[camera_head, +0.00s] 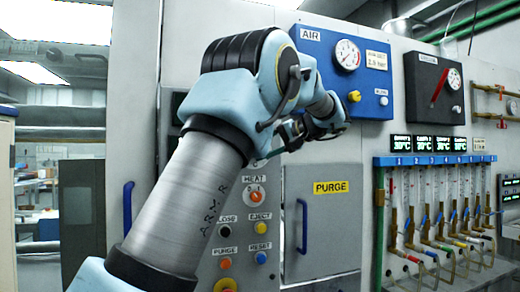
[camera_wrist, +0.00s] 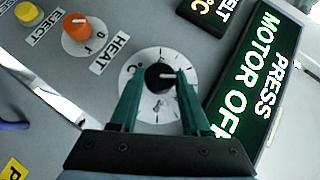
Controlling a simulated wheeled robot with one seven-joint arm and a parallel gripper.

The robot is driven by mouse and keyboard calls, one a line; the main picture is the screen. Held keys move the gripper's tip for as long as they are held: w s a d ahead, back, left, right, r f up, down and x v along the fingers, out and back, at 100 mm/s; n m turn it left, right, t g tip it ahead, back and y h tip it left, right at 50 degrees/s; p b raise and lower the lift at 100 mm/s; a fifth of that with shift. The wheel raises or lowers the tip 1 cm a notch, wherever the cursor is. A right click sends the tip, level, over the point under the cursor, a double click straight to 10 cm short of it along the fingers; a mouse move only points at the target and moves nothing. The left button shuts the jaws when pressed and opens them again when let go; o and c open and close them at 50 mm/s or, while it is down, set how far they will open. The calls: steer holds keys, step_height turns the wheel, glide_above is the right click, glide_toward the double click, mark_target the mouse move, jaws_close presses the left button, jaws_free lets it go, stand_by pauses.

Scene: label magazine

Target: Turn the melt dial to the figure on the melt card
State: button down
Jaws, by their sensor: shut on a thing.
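The dial has a black knob (camera_wrist: 160,77) on a white, marked disc (camera_wrist: 157,113). In the wrist view its white pointer line points right in the picture. My gripper (camera_wrist: 160,78) has its two green fingers on either side of the knob and is shut on it. The fingers hide parts of the scale, and its figures are too small to read. A dark sign (camera_wrist: 205,12) with cut-off lettering ending "ELT" and a yellow "C" is at the top edge; its figure is out of view. My arm hides the dial in the head view.
An orange HEAT knob (camera_wrist: 77,27) and yellow EJECT button (camera_wrist: 27,12) are near the dial. A green "PRESS MOTOR OFF" sign (camera_wrist: 252,85) is right of it. The head view shows a blue AIR panel (camera_head: 378,105), a PURGE door (camera_head: 325,235) and several flow tubes (camera_head: 435,195).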

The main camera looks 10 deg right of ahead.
steer(key=m+y, duration=0.1)
steer(key=m+t+y+b, duration=0.1)
steer(key=m+y, duration=0.1)
steer(key=shift+d+f+t+b, duration=0.15)
steer(key=shift+f+t+b, duration=0.15)
steer(key=shift+b, duration=0.1)
steer(key=shift+m+y, duration=0.3)
steer(key=shift+c, duration=1.9)
jaws_free()
steer(key=b+v, duration=0.3)
steer(key=v, duration=0.7)
steer(key=shift+s+d, duration=0.2)
steer(key=shift+s, duration=0.05)
